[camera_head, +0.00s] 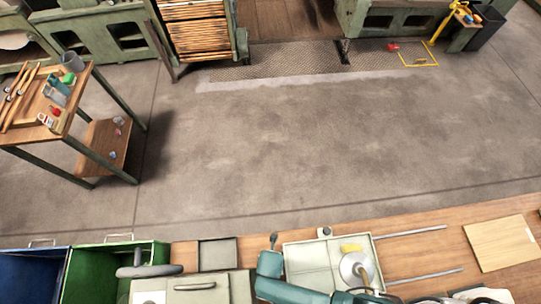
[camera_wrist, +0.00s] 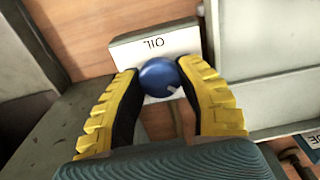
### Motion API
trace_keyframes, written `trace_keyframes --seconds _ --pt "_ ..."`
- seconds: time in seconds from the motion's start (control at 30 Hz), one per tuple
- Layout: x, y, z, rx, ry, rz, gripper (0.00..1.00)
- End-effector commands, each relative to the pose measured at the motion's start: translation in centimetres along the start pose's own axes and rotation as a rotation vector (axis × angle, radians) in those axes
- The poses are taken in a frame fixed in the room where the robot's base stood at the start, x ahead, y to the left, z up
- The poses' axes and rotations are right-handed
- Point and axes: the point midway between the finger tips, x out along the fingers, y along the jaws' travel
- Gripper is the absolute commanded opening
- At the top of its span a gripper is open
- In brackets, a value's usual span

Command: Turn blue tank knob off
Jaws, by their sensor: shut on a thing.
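A small pale mark shows on the knob's lower right. My gripper (camera_wrist: 160,73) has yellow ribbed fingers with black inner pads, one on each side of the knob. The fingertips are closed on it. The knob's base is mostly hidden. I cannot make out the blue knob or my fingertips in the head view.
A wooden bench top (camera_head: 408,240) runs along the near edge, with a pale square tray (camera_head: 303,252) and a wooden board (camera_head: 500,256). Blue (camera_head: 32,275) and green bins (camera_head: 85,268) stand at left. A cart (camera_head: 68,118) stands further back. The floor between is clear.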

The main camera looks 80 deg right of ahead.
Motion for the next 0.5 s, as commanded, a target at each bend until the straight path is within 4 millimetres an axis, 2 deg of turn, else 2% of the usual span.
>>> trace_keyframes --seconds 0.17,0.2,0.33,0.5 --pt "0.2 -0.19 -0.1 0.0 0.002 -0.003 0.01" --pt "0.19 -0.19 -0.1 0.0 0.002 -0.003 0.43" --pt "0.15 -0.15 -0.07 0.0 0.001 -0.002 0.68" --pt "0.08 -0.08 -0.04 0.001 0.001 -0.001 0.69"
